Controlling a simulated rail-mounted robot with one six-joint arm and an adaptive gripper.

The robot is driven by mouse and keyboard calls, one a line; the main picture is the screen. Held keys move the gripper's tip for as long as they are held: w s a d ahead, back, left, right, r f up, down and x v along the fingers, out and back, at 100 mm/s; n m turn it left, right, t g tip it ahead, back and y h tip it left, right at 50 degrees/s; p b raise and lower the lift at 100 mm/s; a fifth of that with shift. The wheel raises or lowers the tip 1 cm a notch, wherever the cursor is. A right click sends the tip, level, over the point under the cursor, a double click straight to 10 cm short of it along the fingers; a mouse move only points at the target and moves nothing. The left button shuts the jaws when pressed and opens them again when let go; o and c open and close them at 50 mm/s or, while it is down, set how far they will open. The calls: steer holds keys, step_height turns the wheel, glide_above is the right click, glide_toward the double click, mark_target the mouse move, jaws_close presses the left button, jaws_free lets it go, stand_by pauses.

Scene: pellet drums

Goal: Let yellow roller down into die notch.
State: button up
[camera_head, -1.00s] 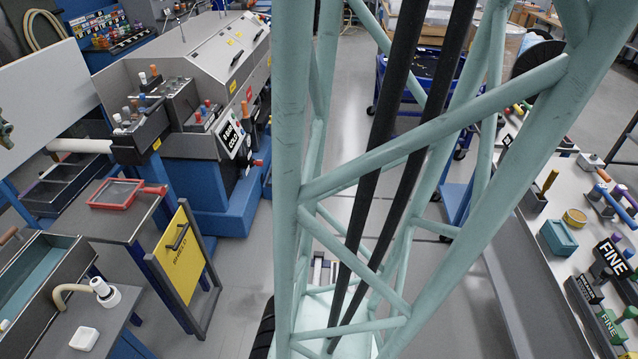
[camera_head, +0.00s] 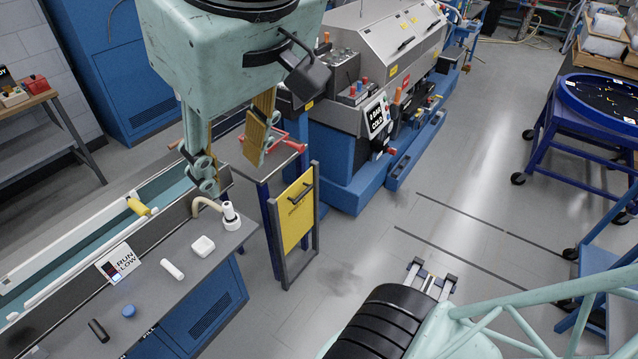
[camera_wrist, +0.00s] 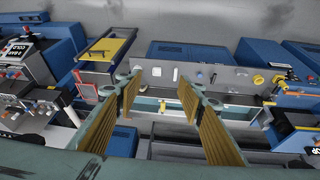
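In the head view, a small yellow roller (camera_head: 138,206) lies tilted at the edge of the long teal-lined trough (camera_head: 62,262), left of my gripper. I cannot tell whether it sits in a notch, and I cannot make out the die notch. My gripper (camera_head: 230,150) hangs above the trough's right end, with its two ribbed tan fingers wide apart and nothing between them. The wrist view also shows my gripper (camera_wrist: 160,95) open and empty, with the trough beyond its fingers. A small yellow spot shows between the fingers, too small to identify.
A grey bench beside the trough holds a white block (camera_head: 202,246), a white cylinder (camera_head: 172,269), a blue cap (camera_head: 128,311) and a white nozzle with hose (camera_head: 230,215). A yellow panel (camera_head: 296,212) stands right of the bench. A red-framed tray (camera_head: 275,136) lies behind my gripper. Open floor lies right.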

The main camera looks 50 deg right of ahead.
steer(key=shift+g+y, duration=0.3)
steer(key=shift+y, duration=0.1)
steer(key=s, duration=0.1)
steer(key=s+a+f, duration=0.1)
steer(key=s, duration=0.1)
steer(key=s+a+f, duration=0.1)
steer(key=shift+s+a, duration=0.1)
steer(key=shift+s, duration=0.25)
step_height(320, 180, down, 19)
steer(key=b, duration=1.9)
steer(key=shift+f, duration=0.15)
steer(key=shift+w+a, duration=0.1)
steer(key=shift+a, duration=0.05)
